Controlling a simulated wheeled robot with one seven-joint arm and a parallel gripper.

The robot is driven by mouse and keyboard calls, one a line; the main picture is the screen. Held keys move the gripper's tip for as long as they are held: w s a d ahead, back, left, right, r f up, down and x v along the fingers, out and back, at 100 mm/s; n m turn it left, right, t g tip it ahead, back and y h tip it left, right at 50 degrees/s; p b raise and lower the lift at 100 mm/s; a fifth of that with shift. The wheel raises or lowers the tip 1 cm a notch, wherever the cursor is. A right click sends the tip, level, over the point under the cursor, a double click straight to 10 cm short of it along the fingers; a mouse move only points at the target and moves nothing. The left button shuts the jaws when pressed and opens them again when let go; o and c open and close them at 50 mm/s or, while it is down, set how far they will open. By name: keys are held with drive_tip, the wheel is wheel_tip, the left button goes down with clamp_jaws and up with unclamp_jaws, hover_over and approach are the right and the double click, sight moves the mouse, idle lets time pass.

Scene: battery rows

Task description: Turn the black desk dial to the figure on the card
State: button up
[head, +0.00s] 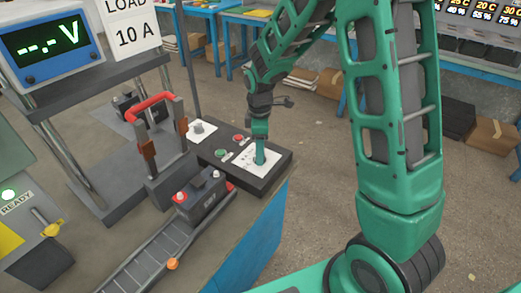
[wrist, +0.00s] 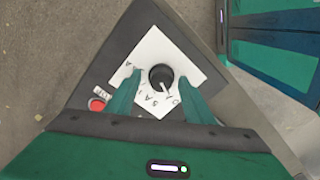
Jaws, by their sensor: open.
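The card (head: 128,32) reads "LOAD 10 A" and stands at the upper left in the head view. The black dial (wrist: 160,73) sits on a white scale plate (wrist: 193,62) in the wrist view. Its white mark points down and slightly right in that picture; the figures there are too small or covered to read surely. My gripper (wrist: 160,79) is open, with one green finger on each side of the dial; I cannot tell whether they touch it. In the head view my gripper (head: 260,158) is over the plate and hides the dial.
The dark control box (head: 262,180) also carries a red button (head: 238,138) and a green button (head: 221,153). Beside it are a black battery (head: 203,197), a roller track (head: 150,255), a red-handled stand (head: 150,105) and a meter (head: 50,45) showing dashes and V.

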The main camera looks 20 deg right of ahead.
drive_tip(key=c, duration=1)
drive_tip(key=shift+d, duration=0.2)
drive_tip(key=shift+c, duration=0.2)
drive_tip(key=shift+w+a, duration=0.1)
